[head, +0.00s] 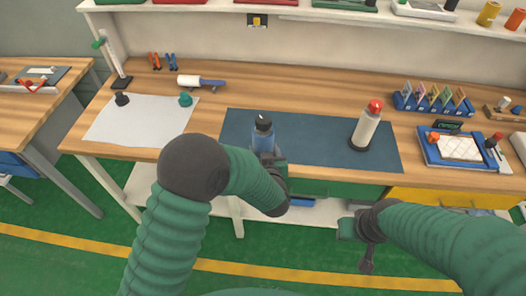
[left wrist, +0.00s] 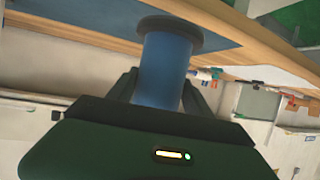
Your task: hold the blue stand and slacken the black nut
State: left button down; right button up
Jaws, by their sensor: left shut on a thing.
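The blue stand (head: 263,142) is upright at the front of the dark blue mat, with the black nut (head: 263,123) at its top. My left gripper (head: 266,156) is at the stand from the front and shut on it. In the left wrist view the blue stand (left wrist: 165,72) is between the two fingers of my left gripper (left wrist: 165,90), with a dark round disc at its upper end there. The nut cannot be made out in that view. My right gripper (head: 358,240) hangs low in front of the bench, away from the stand; its finger opening is unclear.
A white bottle with a red top (head: 366,126) stands on the mat (head: 310,150), right of the stand. A blue tray (head: 462,162) and a card rack (head: 433,98) are farther right. A white sheet (head: 140,125) with small knobs lies left. The mat between stand and bottle is clear.

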pick_arm(q)
jog(key=shift+w+d+r, duration=0.2)
jog(key=shift+w+d, duration=0.15)
jog(key=shift+w, duration=0.25)
jog(key=shift+w+d+f, duration=0.1)
jog(key=shift+w+d, duration=0.05)
jog(key=shift+w, duration=0.45)
jog(key=shift+w+a, duration=0.25)
jog(key=shift+w, duration=1.05)
jog(key=w+p, duration=0.1)
jog(key=w, duration=0.8)
jog(key=shift+w+d, duration=0.35)
jog(key=shift+d, duration=0.1)
pick_arm(e)
jog(key=shift+d+r, duration=0.2)
jog(key=shift+r, duration=0.25)
pick_arm(q)
jog(key=shift+f, duration=0.25)
pick_arm(e)
jog(key=shift+f, duration=0.2)
pick_arm(q)
jog(key=shift+f+b, duration=0.35)
pick_arm(e)
jog(key=shift+f, duration=0.2)
